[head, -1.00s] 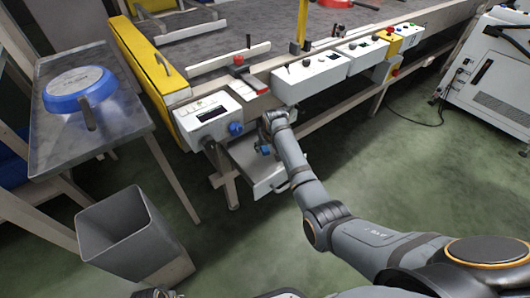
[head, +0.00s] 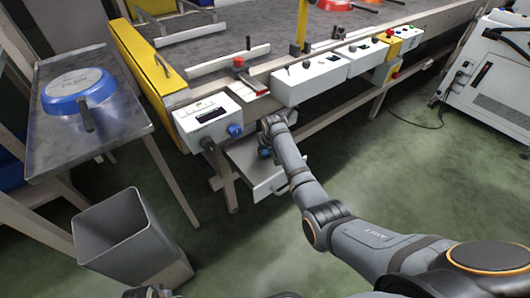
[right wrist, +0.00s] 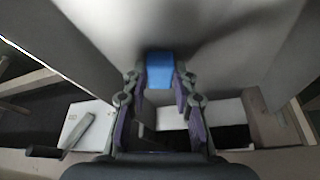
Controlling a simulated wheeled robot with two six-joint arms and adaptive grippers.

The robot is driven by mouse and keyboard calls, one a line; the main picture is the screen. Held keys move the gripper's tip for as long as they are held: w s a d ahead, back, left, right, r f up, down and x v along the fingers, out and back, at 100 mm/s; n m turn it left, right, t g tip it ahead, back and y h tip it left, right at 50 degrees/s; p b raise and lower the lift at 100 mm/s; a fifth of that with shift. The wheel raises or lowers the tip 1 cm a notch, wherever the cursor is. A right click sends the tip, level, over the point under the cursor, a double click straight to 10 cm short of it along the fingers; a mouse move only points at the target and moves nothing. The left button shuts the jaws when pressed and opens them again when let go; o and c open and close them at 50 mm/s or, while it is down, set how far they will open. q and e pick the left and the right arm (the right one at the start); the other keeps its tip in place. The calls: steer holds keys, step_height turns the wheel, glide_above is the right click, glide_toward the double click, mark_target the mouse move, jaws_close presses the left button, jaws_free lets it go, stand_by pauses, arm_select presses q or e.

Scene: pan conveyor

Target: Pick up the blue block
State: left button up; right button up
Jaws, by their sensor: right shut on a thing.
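The blue block (right wrist: 160,70) shows in the right wrist view between the fingertips of my right gripper (right wrist: 160,82). Both fingers touch its sides, and the gripper is shut on it. In the head view, my right gripper (head: 267,144) is in front of the conveyor, at the pulled-out drawer (head: 268,188) below the control box. The block is mostly hidden there by the gripper, and I cannot tell its height above the drawer. A dark part at the bottom edge of the head view may be my left gripper (head: 148,292); its fingers cannot be made out.
The conveyor (head: 225,48) carries orange and red pans (head: 335,5) at the back. Control boxes (head: 312,80) line its front edge. A blue pan (head: 80,92) lies on the metal table (head: 50,140) at left. A grey bin (head: 130,240) stands on the floor. Green floor at right is open.

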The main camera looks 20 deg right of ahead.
mark_target(266, 152)
steer(key=shift+r, duration=0.3)
step_height(266, 152, up, 2)
steer(key=shift+w+r+p, duration=0.1)
steer(key=shift+r+p, duration=0.1)
steer(key=shift+p, duration=0.55)
arm_select(q)
steer(key=s+a+f+p, duration=0.2)
steer(key=s+f, duration=0.2)
steer(key=f, duration=0.2)
steer(key=s+a+f+p, duration=0.2)
steer(key=s+f+p, duration=0.1)
steer(key=f, duration=0.4)
steer(key=shift+s+y, duration=0.3)
steer(key=shift+s, duration=0.55)
arm_select(e)
steer(key=s+d+r, duration=0.6)
steer(key=s+r, duration=0.4)
steer(key=s, duration=0.3)
steer(key=shift+a, duration=0.1)
